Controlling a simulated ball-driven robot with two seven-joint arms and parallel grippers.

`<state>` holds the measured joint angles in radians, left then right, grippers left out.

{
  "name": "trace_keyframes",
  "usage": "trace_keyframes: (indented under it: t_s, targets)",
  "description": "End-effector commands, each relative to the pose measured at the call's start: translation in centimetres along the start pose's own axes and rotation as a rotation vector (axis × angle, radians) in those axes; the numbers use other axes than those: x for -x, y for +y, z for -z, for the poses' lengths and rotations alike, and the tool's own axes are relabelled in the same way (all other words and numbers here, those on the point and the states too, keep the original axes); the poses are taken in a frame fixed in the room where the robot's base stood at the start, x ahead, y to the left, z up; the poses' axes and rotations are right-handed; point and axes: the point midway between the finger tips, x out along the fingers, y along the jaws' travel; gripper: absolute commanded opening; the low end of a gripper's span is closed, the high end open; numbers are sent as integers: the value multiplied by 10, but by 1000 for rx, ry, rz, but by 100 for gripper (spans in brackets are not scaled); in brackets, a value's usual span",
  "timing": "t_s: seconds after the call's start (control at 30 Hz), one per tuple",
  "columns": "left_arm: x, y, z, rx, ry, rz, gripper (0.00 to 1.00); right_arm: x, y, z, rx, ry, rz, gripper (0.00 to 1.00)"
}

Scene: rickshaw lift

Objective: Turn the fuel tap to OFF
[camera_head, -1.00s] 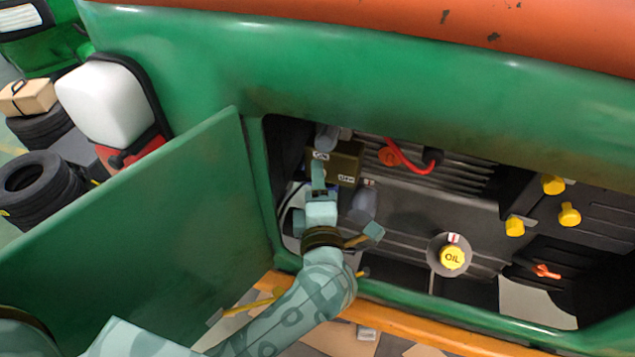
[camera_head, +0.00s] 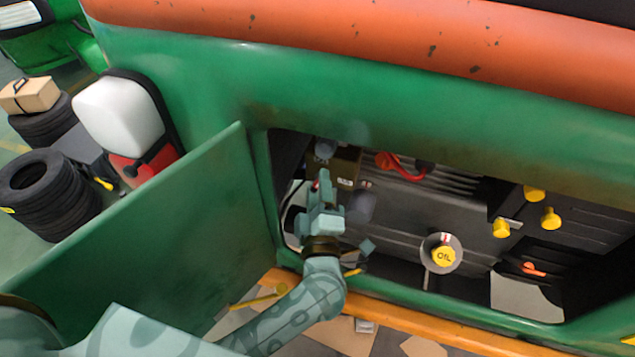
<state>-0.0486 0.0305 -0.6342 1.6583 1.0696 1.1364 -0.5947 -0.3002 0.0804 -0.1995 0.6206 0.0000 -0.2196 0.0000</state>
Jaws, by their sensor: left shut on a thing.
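The fuel tap sits at the brown tap block (camera_head: 347,162) in the upper left of the open engine bay. A small pale label (camera_head: 346,183) shows on the block's lower right, but I cannot read it. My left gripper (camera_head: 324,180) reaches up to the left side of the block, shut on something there. A small red bit shows beside its fingers; the fingers hide most of what they hold, probably the tap's lever. I cannot tell the tap's position. My right gripper is not in view.
A green door (camera_head: 150,235) stands open at left. A yellow OIL cap (camera_head: 443,256), a red hose (camera_head: 408,172) and several yellow caps (camera_head: 550,218) lie to the right. An orange sill (camera_head: 420,325) runs below. Tires (camera_head: 45,190) stand at far left.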

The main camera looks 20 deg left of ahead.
Motion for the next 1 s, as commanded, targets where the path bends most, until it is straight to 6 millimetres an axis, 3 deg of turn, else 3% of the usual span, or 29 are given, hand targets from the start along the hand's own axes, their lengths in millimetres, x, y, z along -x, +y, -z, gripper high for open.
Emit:
trace_keyframes:
  t_s: [0.4,0.93,0.97,1.0]
  targets:
    - [0,-1,-1,-179,0,-73,23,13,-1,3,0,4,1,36]
    - [1,-3,-1,-202,-1,-81,23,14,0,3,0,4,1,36]
    - [1,-3,-1,-202,-1,-81,54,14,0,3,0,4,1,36]
    - [1,-3,-1,-202,-1,-81,65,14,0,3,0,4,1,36]
